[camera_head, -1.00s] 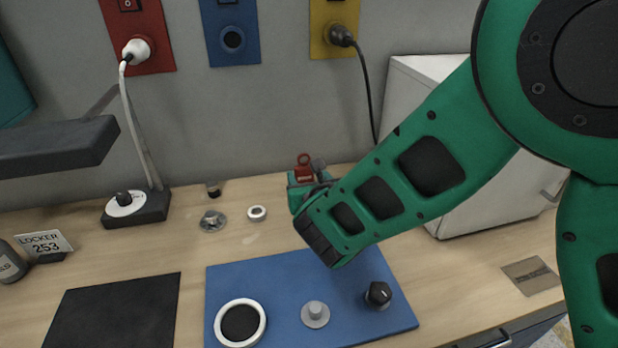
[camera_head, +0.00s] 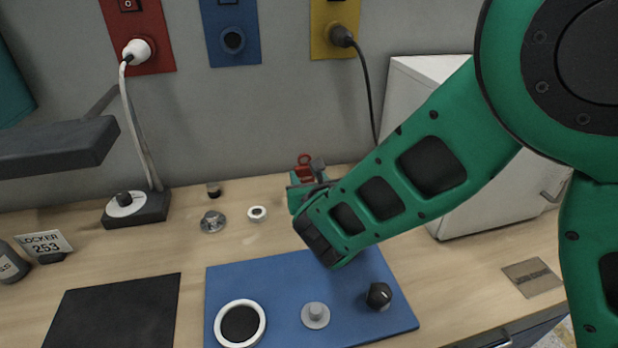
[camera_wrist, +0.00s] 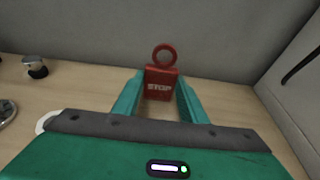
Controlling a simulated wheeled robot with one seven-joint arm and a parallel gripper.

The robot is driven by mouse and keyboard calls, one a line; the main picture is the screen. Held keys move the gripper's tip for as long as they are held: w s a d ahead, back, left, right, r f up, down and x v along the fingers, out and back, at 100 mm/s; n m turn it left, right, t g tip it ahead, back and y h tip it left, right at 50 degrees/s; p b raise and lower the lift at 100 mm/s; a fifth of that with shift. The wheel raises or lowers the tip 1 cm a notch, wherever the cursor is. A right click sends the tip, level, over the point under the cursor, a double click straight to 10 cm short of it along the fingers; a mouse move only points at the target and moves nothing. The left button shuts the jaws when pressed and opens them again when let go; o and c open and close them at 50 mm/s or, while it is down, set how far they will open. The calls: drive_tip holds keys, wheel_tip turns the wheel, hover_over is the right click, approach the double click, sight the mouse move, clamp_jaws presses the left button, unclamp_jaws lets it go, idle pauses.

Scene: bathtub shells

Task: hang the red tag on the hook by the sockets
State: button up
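The red tag (camera_wrist: 161,86), a small block marked STOP with a ring on top, stands upright between the fingertips of my gripper (camera_wrist: 162,82) in the wrist view. Both fingers meet its sides, so the gripper looks shut on it. In the head view the tag (camera_head: 305,169) shows just above my gripper (camera_head: 308,186), low over the back of the bench; my arm partly hides this spot. The sockets are on wall plates: red (camera_head: 138,50) with a white plug, blue (camera_head: 232,40) empty, yellow (camera_head: 335,38) with a black plug. I cannot make out a hook.
A white cabinet (camera_head: 470,205) stands behind my arm on the right. A blue board (camera_head: 270,285) with a ring, peg and knob lies in front. Small metal parts (camera_head: 212,221) and a white ring (camera_head: 257,213) lie left of my gripper. A black cord hangs from the yellow plate.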

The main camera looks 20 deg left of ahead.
sight(304, 155)
drive_tip(key=shift+c, duration=0.7)
wheel_tip(304, 155, up, 6)
idle(0.6)
drive_tip(key=shift+s, duration=0.1)
idle(0.6)
